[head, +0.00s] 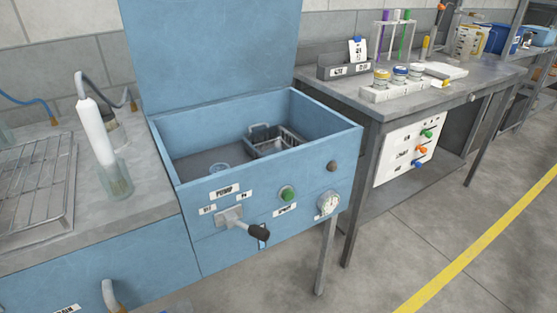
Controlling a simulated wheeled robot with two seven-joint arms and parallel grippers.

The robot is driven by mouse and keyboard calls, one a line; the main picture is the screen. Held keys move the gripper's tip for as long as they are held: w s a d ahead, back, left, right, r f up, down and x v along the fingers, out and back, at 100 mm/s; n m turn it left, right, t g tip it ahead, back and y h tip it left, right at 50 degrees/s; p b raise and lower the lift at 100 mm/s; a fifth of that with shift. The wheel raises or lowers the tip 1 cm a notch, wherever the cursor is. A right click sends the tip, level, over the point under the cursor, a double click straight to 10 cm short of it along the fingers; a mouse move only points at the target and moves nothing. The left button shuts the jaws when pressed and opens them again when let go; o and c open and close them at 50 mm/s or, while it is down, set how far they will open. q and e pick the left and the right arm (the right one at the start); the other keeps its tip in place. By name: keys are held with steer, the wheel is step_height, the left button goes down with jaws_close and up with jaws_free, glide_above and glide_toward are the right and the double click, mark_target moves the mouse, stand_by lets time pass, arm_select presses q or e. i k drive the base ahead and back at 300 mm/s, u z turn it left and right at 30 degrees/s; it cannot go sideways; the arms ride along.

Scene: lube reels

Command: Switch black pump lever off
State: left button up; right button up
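The black pump lever (259,233) is on the front of a blue open-topped cabinet (192,198), in the middle of the head view. Its black knob sticks out to the lower right of a grey pivot plate (228,217). A label reading PUMP (224,191) is above it. Two smaller labels sit left (207,210) and right (243,196) of the pivot; their words are too small to read surely. Neither of my grippers is in view, and nothing touches the lever.
A green button (288,194), a dial gauge (328,203) and a brown knob (332,166) share the panel. The raised blue lid (215,50) stands behind. A metal basket (272,140) is inside. A grey bench (385,98) is at right; floor in front is clear.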

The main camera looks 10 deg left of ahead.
mark_target(259, 232)
steer(key=z, duration=1.7)
steer(key=i, duration=1.75)
steer(key=u, duration=4)
steer(key=i, duration=0.55)
steer(key=u, duration=0.65)
steer(key=k, duration=0.7)
steer(key=u, duration=0.05)
